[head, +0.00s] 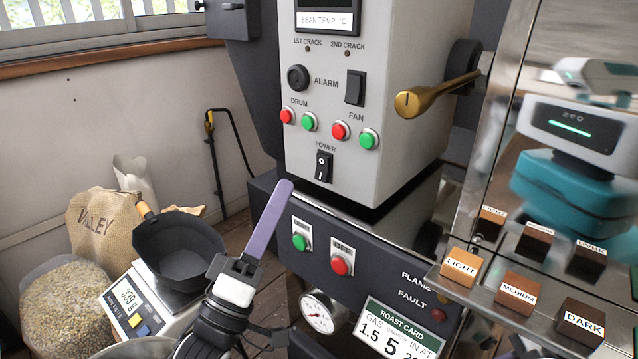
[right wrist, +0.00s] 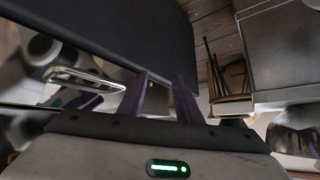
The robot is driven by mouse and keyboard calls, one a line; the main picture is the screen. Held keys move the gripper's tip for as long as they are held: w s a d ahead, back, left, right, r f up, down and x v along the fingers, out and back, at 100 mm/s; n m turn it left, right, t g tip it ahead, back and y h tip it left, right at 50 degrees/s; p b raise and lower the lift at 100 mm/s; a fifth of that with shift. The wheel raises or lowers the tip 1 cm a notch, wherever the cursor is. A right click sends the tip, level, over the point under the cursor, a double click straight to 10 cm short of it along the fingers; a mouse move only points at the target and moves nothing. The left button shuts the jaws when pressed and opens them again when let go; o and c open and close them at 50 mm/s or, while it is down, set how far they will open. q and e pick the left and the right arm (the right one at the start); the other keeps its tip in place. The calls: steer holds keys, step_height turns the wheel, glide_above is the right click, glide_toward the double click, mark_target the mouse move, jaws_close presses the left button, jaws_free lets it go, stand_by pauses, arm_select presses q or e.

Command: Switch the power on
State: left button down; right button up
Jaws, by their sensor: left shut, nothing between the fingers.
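The power switch (head: 323,166) is a small black rocker under the POWER label on the pale grey control panel (head: 378,183). White marks show on it; I cannot tell which side is pressed in. My left gripper (head: 283,190) is shut and empty, its purple fingers together and pointing up. In the picture, its tips are left of and a little below the switch; no contact with it shows. My right gripper (right wrist: 162,98) shows in the right wrist view, its purple fingers apart with nothing between them, beneath a dark surface.
Below are a green button (head: 300,242) and a red button (head: 341,264). A black pan (head: 178,245) stands at left; labelled blocks (head: 516,294) at right.

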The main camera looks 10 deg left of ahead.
mark_target(318, 164)
arm_select(q)
steer(key=w+d, duration=0.1)
steer(key=w, duration=0.1)
steer(key=w+d+b, duration=0.1)
steer(key=shift+w+d+f, duration=0.3)
steer(key=shift+w, duration=0.1)
arm_select(e)
steer(key=shift+s+a, duration=0.1)
steer(key=shift+a, duration=0.15)
steer(key=shift+f, duration=0.1)
stand_by(1.4)
arm_select(q)
steer(key=shift+w, duration=0.1)
steer(key=shift+w+d, duration=0.2)
steer(key=shift+w, duration=0.05)
steer(key=shift+w+d, duration=0.15)
steer(key=shift+w, duration=0.1)
stand_by(0.7)
steer(key=shift+s+a+p, duration=0.35)
steer(key=shift+s+a, duration=0.05)
steer(key=shift+s, duration=0.25)
arm_select(e)
steer(key=shift+r, duration=0.45)
